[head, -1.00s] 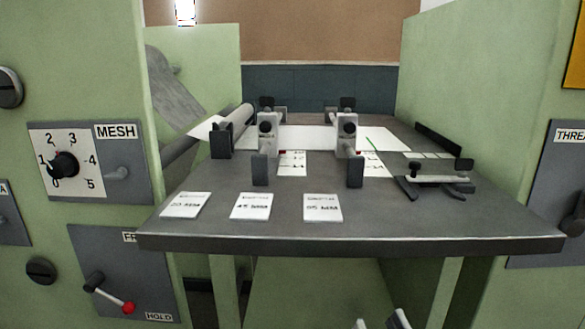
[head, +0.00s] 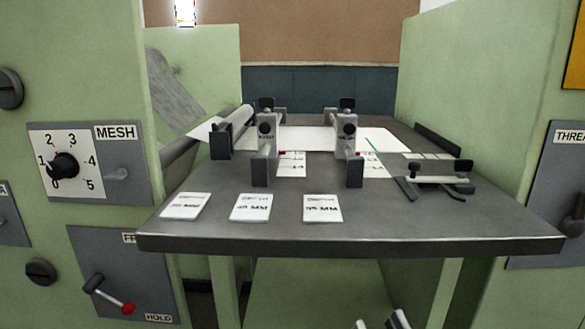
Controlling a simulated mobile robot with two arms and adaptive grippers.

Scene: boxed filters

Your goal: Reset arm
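The tips of my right gripper (head: 381,322) show at the bottom edge, right of centre, in the head view. Two pale fingertips stand apart with a gap between them, and nothing shows in the gap. The rest of that gripper and its arm is cut off by the picture edge. The tips are below and in front of the dark grey table (head: 400,225), apart from it. My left gripper is not in view.
Cards (head: 250,207) lie along the table's front. Two upright clamps (head: 266,140) (head: 346,140), a roller (head: 235,127) and a dark bracket (head: 435,180) stand behind. Green panels flank the table; the left one carries a MESH dial (head: 64,165) and a red-knobbed lever (head: 128,309).

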